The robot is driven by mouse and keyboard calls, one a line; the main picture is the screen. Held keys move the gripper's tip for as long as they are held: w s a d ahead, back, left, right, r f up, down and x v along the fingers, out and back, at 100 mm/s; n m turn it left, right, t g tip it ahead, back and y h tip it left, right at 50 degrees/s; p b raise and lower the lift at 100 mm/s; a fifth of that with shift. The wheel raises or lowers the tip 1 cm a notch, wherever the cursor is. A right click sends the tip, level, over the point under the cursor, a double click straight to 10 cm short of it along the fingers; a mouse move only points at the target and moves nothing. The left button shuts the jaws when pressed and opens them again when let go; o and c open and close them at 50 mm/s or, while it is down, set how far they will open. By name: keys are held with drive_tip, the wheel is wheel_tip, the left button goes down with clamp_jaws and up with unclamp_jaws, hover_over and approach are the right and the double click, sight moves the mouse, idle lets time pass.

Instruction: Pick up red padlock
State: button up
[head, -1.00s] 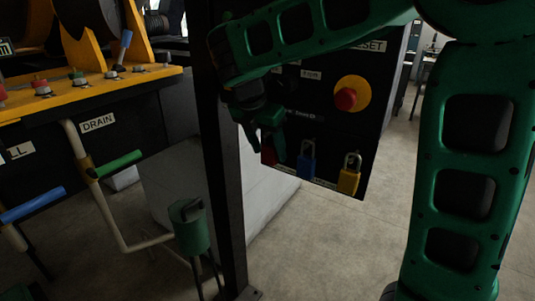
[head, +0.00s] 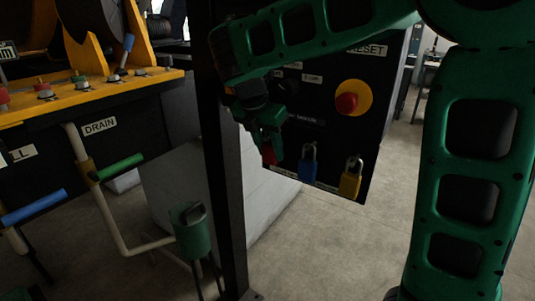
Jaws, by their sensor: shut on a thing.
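The red padlock (head: 268,154) is at the lower left of the black control panel (head: 330,128), in the head view. Only part of its red body shows; its shackle is hidden behind my gripper. My gripper (head: 268,143) is green, points down and is shut on the red padlock. I cannot tell whether the padlock is clear of the panel. A blue padlock (head: 308,168) and a yellow padlock (head: 350,183) are on the panel to the right of it.
A red button on a yellow plate (head: 347,103) is on the panel above the padlocks. A dark post (head: 226,170) stands just left of my gripper. A yellow bench with valves (head: 100,90) and pipes with green and blue handles are at left. Open floor (head: 320,250) lies below the panel.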

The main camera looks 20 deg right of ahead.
drive_tip(key=s+a, duration=1)
drive_tip(key=a, duration=0.5)
drive_tip(key=shift+r, duration=0.15)
drive_tip(key=shift+s, duration=0.1)
